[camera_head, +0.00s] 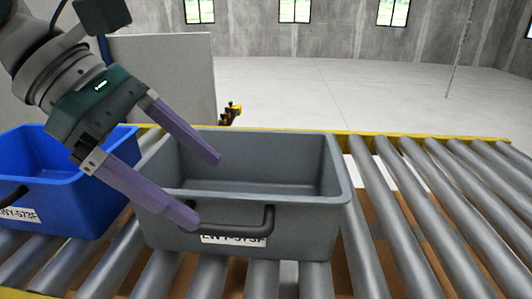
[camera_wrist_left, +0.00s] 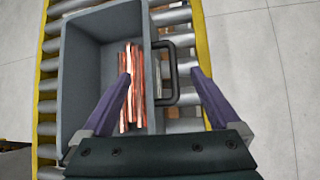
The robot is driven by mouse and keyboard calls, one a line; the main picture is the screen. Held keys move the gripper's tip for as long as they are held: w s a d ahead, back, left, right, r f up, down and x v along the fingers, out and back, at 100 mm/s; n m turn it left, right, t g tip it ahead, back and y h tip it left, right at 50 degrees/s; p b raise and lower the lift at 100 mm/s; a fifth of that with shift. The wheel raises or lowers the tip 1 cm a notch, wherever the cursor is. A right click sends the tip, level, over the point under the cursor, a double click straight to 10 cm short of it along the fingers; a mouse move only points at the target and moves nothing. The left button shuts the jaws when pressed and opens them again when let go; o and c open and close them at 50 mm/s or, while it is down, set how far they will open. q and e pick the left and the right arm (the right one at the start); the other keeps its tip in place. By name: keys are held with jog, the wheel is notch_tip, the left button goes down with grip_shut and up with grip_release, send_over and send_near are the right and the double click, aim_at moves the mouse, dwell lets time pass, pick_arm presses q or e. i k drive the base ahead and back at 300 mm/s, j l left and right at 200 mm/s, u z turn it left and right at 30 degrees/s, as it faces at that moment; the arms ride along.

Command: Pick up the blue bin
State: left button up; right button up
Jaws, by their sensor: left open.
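The blue bin (camera_head: 72,208) stands on the roller conveyor at the left of the head view, cut off by the frame edge, with a dark handle and a white label on its front. It is not visible in the left wrist view. My left gripper (camera_head: 204,191) is open and empty, above the grey bin (camera_head: 310,222) to the right of the blue one. In the left wrist view, my left gripper (camera_wrist_left: 162,75) has one finger over the grey bin's inside and the other beyond its dark handle (camera_wrist_left: 174,85). My right gripper is not in view.
Copper tubes (camera_wrist_left: 130,85) lie inside the grey bin in the left wrist view. The roller conveyor (camera_head: 400,215) has yellow side rails and is clear of bins to the right. A pale panel (camera_head: 165,80) stands behind the bins.

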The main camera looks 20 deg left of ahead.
aim_at(42, 191)
jog(key=u, duration=1.8)
